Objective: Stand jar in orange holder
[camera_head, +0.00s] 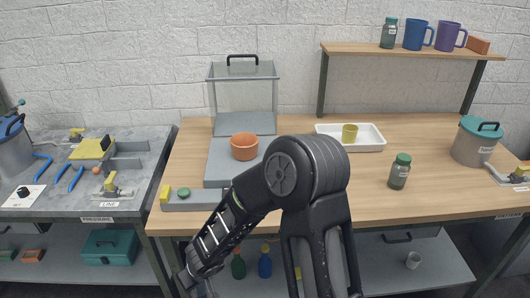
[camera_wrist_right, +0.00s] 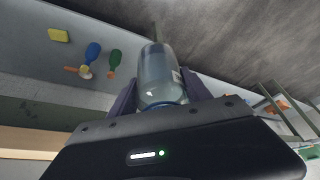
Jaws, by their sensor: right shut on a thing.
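A clear bluish glass jar (camera_wrist_right: 158,72) with a blue band near its lower end is between the fingers of my right gripper (camera_wrist_right: 160,92) in the right wrist view. The fingers are closed on its two sides. In the head view my right arm bends down in front of the bench, and its gripper and the jar are not clearly seen there. An orange round pot-like holder (camera_head: 244,147) stands on a grey stepped block on the bench, apart from the jar. Whether its opening is empty is hard to tell. My left gripper is not in view.
A green-lidded bottle (camera_head: 399,172), a white tray (camera_head: 372,137) with a yellow cup (camera_head: 349,133) and a grey canister (camera_head: 474,142) stand on the bench. A clear-walled frame (camera_head: 243,95) rises behind the pot. Bottles (camera_head: 264,263) stand on the under-shelf, near my forearm.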

